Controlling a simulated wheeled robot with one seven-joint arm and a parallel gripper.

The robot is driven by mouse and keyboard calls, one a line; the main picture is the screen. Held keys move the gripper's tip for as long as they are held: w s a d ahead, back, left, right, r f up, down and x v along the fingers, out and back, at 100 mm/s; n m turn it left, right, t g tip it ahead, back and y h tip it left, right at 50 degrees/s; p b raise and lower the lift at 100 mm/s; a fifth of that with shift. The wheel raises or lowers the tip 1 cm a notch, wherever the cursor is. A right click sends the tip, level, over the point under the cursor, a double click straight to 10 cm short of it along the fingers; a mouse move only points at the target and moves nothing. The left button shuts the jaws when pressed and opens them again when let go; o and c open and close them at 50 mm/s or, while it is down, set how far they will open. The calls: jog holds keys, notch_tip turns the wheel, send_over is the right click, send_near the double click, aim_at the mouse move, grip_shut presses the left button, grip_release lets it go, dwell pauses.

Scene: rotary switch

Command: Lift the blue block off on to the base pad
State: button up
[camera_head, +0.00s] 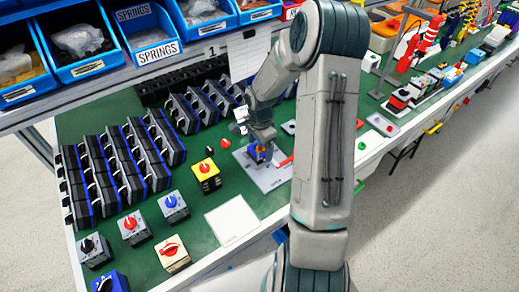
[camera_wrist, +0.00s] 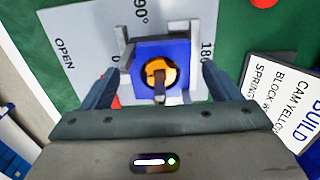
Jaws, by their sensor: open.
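The blue block (camera_head: 256,154) sits on a light grey plate (camera_head: 272,181) on the green bench. In the wrist view the blue block (camera_wrist: 143,53) is square, with an orange round part and a grey pin at its middle. Grey posts show around its edges. The plate (camera_wrist: 75,40) carries angle marks and the word OPEN. My gripper (camera_wrist: 158,70) is open, with one finger on each side of the block. A small gap shows on both sides. In the head view my gripper (camera_head: 262,138) is right over the block. I cannot tell which surface is the base pad.
A bare white square (camera_head: 232,220) lies in front of the plate. Yellow (camera_head: 206,178), blue (camera_head: 173,206) and red-knobbed switches stand at left. Rows of dark modules (camera_head: 120,165) fill the back left. A red piece lies beside the plate. A printed card (camera_wrist: 285,100) is at right in the wrist view.

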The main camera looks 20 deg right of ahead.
jog(key=c, duration=1.2)
notch_tip(320, 180, up, 10)
jog(key=shift+r+b, duration=0.1)
jog(key=shift+b, duration=0.35)
jog(key=shift+r+p, duration=2.8)
jog(key=shift+r, duration=1.45)
